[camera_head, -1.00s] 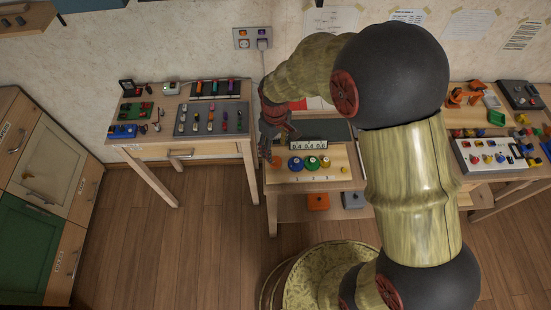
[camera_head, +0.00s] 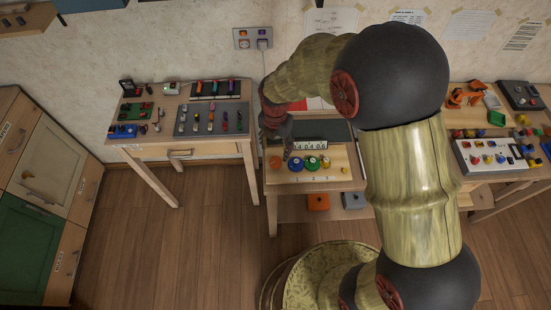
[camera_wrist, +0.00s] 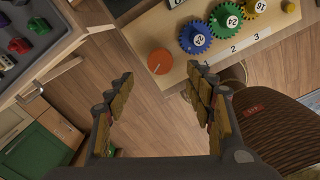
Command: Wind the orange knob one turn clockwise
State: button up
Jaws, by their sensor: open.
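The orange knob (camera_wrist: 160,61) is a round dial with a pale pointer line, at the left end of a wooden panel in the wrist view. It also shows in the head view (camera_head: 275,162), just below my gripper (camera_head: 275,138). In the wrist view my gripper (camera_wrist: 158,92) is open and empty, its two fingers apart below the knob in the picture. The fingers do not touch the knob. In the head view the fingertips look small and dark.
Blue (camera_wrist: 195,38), green (camera_wrist: 226,20) and yellow (camera_wrist: 253,6) numbered gears stand right of the knob. A small yellow knob (camera_wrist: 290,7) is at the far right. A display (camera_head: 310,145) stands behind. A side table (camera_head: 150,118) holds several tools at left.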

aim_at(276, 161)
notch_tip(276, 161, down, 8)
jog(key=shift+r+b, duration=0.15)
jog(key=shift+b, duration=0.8)
jog(key=c, duration=0.3)
jog(key=c, duration=0.8)
jog(key=shift+c, duration=0.3)
